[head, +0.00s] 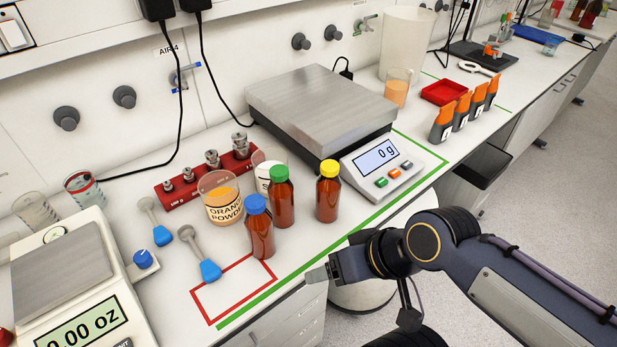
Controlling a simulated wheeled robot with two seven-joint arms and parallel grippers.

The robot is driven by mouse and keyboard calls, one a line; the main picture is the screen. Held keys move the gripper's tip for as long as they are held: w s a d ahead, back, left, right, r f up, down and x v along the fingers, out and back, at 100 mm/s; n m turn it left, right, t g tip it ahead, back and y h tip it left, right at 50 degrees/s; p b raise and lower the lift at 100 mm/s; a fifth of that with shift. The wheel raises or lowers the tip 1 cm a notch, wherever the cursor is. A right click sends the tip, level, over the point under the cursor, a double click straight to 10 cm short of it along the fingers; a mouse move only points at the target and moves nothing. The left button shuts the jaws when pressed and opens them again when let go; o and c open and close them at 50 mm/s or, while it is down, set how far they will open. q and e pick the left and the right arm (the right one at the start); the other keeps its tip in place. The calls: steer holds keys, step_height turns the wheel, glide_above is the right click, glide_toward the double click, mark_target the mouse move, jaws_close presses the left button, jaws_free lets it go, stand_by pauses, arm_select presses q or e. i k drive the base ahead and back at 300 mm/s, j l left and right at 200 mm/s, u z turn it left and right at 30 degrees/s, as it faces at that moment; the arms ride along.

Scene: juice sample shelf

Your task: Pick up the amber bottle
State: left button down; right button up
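Three amber-brown bottles stand upright on the white bench. One has a blue cap (261,238), one a green cap (282,205) and one a yellow cap (327,200). My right gripper (318,274) comes in from the right, over the bench's front edge, apart from every bottle. It is seen side-on, so its opening is hidden. My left gripper is out of view.
A beaker of orange powder (222,205) and a white container (265,168) crowd the bottles. Two blue-handled scoops (208,268) lie to the left. The large scale (320,110) reads 0 g; another scale (75,290) is at lower left. A green line (330,240) runs along the front edge.

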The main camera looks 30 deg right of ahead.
mark_target(329, 184)
steer(key=z, duration=1.2)
